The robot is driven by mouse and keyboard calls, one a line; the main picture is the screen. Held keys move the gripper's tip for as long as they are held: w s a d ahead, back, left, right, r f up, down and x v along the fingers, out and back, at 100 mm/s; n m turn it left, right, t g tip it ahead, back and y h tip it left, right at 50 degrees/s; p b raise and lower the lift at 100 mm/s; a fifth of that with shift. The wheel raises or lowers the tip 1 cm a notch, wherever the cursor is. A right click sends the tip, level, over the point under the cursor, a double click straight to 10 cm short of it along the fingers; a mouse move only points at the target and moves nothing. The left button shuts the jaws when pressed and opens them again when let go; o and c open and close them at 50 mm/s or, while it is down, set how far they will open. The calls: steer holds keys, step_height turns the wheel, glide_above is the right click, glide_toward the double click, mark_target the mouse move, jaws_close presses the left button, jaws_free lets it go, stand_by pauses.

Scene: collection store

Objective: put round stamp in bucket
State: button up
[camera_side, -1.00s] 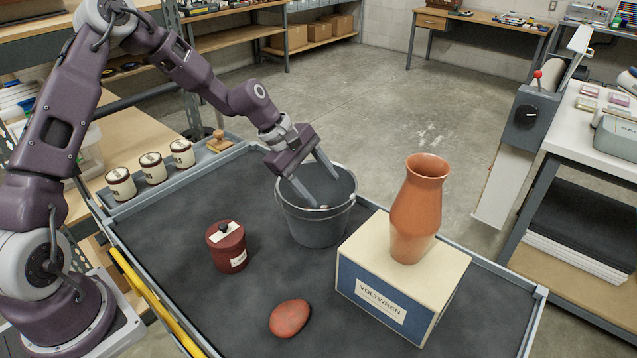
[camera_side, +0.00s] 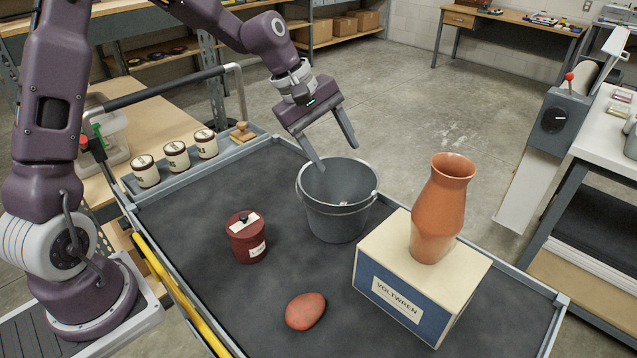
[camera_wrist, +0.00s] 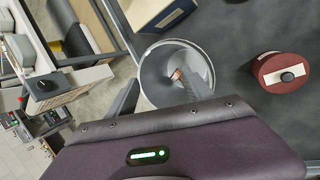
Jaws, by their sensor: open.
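The grey bucket (camera_side: 338,222) stands upright on the dark bench top. In the wrist view, a small brown wooden object, seemingly the round stamp (camera_wrist: 176,75), lies inside the bucket (camera_wrist: 150,91), partly hidden by a finger. In the side view only a small pale spot of it shows in the bucket. My gripper (camera_side: 337,157) is open and empty, with its fingers spread just above the bucket's rim. A wooden stamp (camera_side: 242,132) with a knob handle and a flat base stands in the tray at the back left.
Several labelled cream jars (camera_side: 176,156) share the tray (camera_side: 215,167). A dark red lidded jar (camera_side: 247,243) and a reddish stone (camera_side: 305,311) lie left and front of the bucket. An orange vase (camera_side: 440,215) stands on a cream-and-blue box (camera_side: 390,298) to the right.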

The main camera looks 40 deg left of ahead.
steer(key=s+r+m+y, duration=0.2)
steer(key=s+r+m, duration=0.25)
steer(key=s, duration=0.45)
steer(key=s+r+m+y, duration=0.1)
steer(key=s+r+m, duration=0.35)
steer(key=s, duration=0.35)
steer(key=s+m+t, duration=0.1)
steer(key=s+m, duration=0.4)
steer(key=s, duration=0.8)
steer(key=shift+s+a+r+t+y, duration=0.15)
steer(key=shift+s+a+t+y, duration=0.15)
steer(key=shift+a, duration=0.15)
